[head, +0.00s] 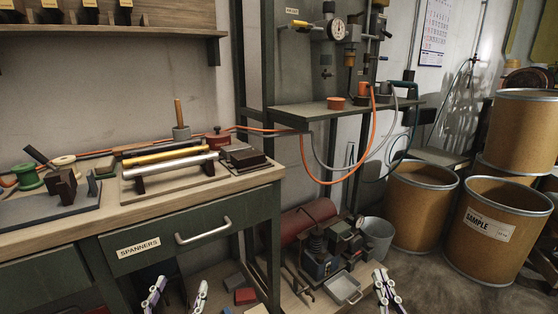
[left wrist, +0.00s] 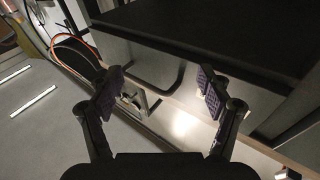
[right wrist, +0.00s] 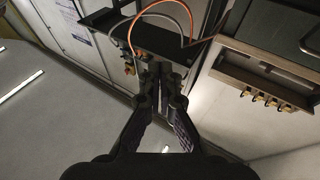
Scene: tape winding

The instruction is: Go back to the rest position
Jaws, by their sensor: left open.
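My left gripper (head: 178,297) is at the bottom of the head view, in front of the bench drawer. Its fingers are wide apart, with nothing between them in the left wrist view (left wrist: 158,95). My right gripper (head: 386,292) is low in the head view, in front of the lower shelf. Its fingers are close together in the right wrist view (right wrist: 162,85), and I see nothing held between them. Both grippers are clear of the bench top. A silver roller (head: 170,165) and a brass rod (head: 165,154) lie on a stand on the bench.
The wooden bench (head: 60,232) has a drawer labelled SPANNERS (head: 190,232). A green spool (head: 27,176) sits at its left. A dark rack shelf (head: 300,115) carries an orange hose (head: 310,178). Several brown drums (head: 495,225) stand on the right. A grey bucket (head: 377,240) is near the shelf.

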